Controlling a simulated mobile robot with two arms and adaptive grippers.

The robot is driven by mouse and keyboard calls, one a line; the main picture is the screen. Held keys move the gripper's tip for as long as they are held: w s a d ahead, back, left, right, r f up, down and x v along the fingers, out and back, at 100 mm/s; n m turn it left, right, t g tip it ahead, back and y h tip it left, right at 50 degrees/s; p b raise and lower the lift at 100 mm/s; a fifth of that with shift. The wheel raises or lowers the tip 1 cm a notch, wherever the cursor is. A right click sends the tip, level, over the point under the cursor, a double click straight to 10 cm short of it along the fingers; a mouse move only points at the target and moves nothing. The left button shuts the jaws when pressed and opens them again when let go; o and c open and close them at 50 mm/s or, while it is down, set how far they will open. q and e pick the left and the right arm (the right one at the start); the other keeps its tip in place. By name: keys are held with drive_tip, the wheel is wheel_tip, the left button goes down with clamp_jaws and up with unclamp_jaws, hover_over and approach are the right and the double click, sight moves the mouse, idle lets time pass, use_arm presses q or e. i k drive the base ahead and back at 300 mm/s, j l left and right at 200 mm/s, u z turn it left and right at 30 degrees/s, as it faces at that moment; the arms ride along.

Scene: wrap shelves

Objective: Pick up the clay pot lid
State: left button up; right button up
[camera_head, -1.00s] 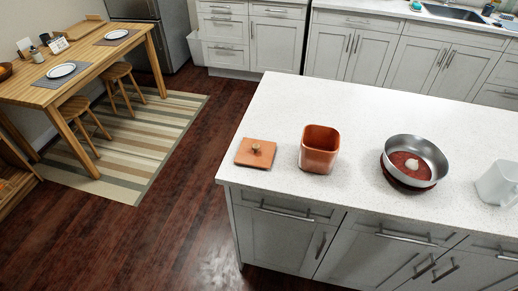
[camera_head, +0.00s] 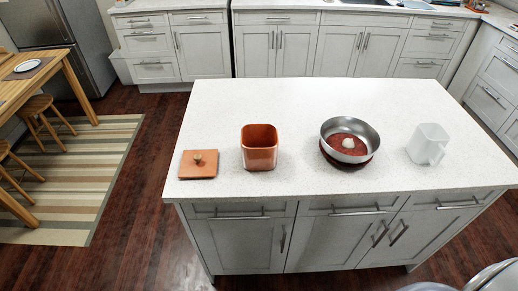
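The clay pot lid (camera_head: 198,164) is a flat, square, orange-brown lid with a small round knob. It lies on the white island counter near its left front corner. The open square clay pot (camera_head: 260,149) stands upright just to its right, apart from it. Rounded grey metallic parts, probably of my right arm, show at the bottom right edge. No gripper fingers are visible on either side, so nothing shows touching the lid.
A metal pan (camera_head: 350,143) with something white inside sits on a dark red round base, right of the pot. A white pitcher (camera_head: 429,143) stands further right. The island counter (camera_head: 300,100) is clear behind these. Wooden stools (camera_head: 38,114) and a table stand at left.

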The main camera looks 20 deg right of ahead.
sight(195, 163)
drive_tip(key=l+u, duration=0.8)
drive_tip(key=k+l+u, duration=0.15)
drive_tip(key=l+u, duration=0.25)
